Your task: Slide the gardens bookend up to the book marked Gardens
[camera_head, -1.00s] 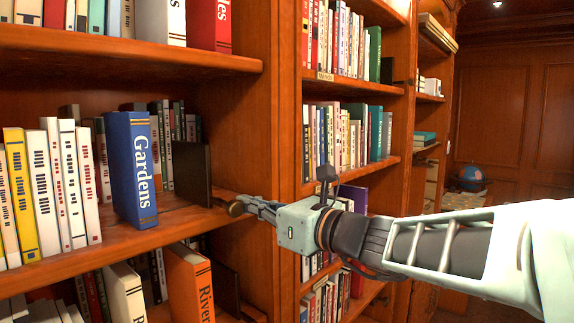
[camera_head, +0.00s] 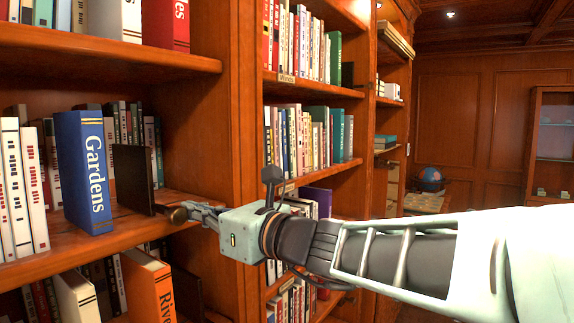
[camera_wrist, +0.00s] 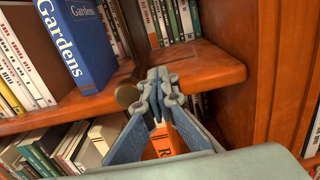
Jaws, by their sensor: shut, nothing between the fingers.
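The blue book marked Gardens (camera_head: 85,172) stands upright on the middle shelf; it also shows in the wrist view (camera_wrist: 80,42). The dark bookend (camera_head: 134,180) stands upright just right of it, with a narrow gap that I cannot measure. A round brownish knob (camera_head: 178,215) is at the shelf's front edge, below and right of the bookend's plate, and in the wrist view (camera_wrist: 127,95). My gripper (camera_head: 192,211) is shut and empty, its fingertips (camera_wrist: 157,76) just right of the knob. Whether they touch it is unclear. The bookend's plate is hard to make out in the wrist view.
White books (camera_head: 22,185) stand left of the Gardens book, and more books stand behind. The orange Rivers book (camera_head: 148,285) is on the shelf below. The upright bookcase panel (camera_head: 215,120) is right of the bookend. Bare shelf (camera_wrist: 205,68) lies right of my fingers.

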